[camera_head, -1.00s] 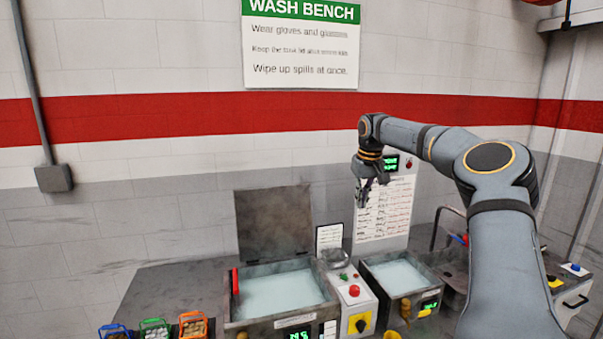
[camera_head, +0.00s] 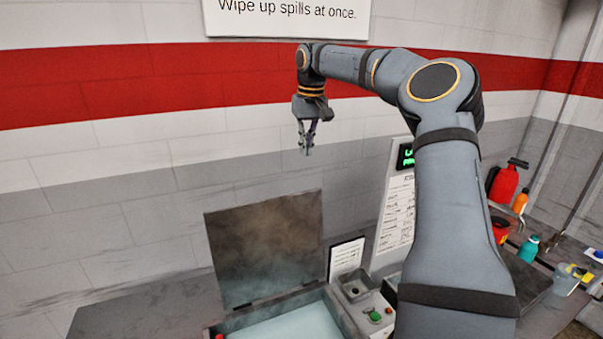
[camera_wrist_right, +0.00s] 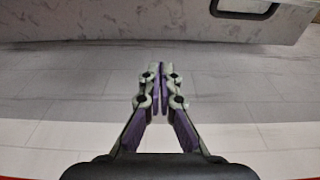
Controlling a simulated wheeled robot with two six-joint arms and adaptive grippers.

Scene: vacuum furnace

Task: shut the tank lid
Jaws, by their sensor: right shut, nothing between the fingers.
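The tank lid (camera_head: 265,247) is a dark, stained metal panel. It stands open, nearly upright, at the back of the tank. The tank (camera_head: 336,318) is a metal box with pale liquid, cut off by the bottom of the head view. My right gripper (camera_head: 306,150) is shut and empty. In the picture it hangs above the lid's top right corner, apart from it. In the right wrist view my fingertips (camera_wrist_right: 163,66) meet, with the tiled wall behind them. My left gripper is not in view.
A control box (camera_head: 365,305) with buttons and a small sign (camera_head: 345,257) stand right of the tank. A panel with a green display (camera_head: 406,157) is behind my right arm. Bottles and a red can (camera_head: 505,185) stand at right. The bench left of the tank is clear.

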